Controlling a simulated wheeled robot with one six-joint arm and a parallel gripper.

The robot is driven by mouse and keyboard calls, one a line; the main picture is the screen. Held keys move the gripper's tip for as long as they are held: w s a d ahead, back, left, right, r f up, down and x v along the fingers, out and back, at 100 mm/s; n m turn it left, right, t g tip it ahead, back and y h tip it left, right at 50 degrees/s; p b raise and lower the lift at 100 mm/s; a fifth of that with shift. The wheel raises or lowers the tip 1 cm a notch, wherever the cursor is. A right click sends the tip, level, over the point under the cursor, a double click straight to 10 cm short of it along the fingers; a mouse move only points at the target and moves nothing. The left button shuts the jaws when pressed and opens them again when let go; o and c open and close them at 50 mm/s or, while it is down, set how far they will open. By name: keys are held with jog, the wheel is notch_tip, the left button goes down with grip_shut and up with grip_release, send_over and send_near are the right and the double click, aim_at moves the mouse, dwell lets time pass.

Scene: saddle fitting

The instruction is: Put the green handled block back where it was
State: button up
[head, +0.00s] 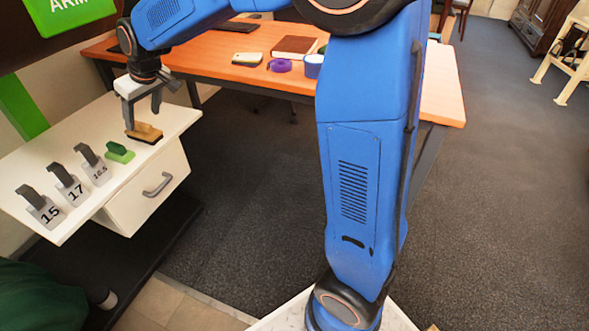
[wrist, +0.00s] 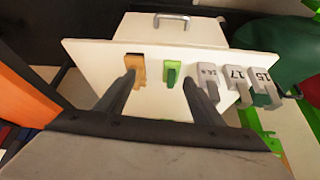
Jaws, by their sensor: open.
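The green handled block (head: 120,152) sits on the white cabinet top, between the tan block and the grey numbered pieces. In the wrist view the green block (wrist: 172,73) shows beyond my fingertips, between them in the picture. The tan handled block (head: 146,133) lies beside it, nearer the cabinet's right edge; in the wrist view (wrist: 137,66) it is by the left fingertip. My gripper (head: 142,117) is open, with its fingers pointing down near the tan block. I cannot tell whether a finger touches that block. Nothing shows held between the fingers.
Grey hooked pieces marked 15 (head: 46,212), 17 (head: 72,188) and 16.5 (head: 96,168) stand in a row on the white cabinet top (head: 85,140). Its drawer (head: 150,190) is shut. An orange desk (head: 230,65) with purple tape and a book stands behind.

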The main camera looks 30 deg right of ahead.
jog(key=s+d+r+m, duration=0.1)
jog(key=s+d+r, duration=0.2)
jog(key=s+d, duration=0.75)
jog(key=s+d+f+m+h, duration=0.1)
jog(key=s+d, duration=0.3)
jog(key=s, duration=0.6)
jog(key=s+d+f+m+h, duration=0.1)
jog(key=s+d, duration=0.4)
jog(key=s, duration=0.5)
jog(key=s+d+f+m, duration=0.2)
jog(key=s+d+f, duration=0.2)
jog(key=s, duration=0.6)
jog(key=shift+d+m+h, duration=0.3)
jog(key=shift+d+h, duration=0.1)
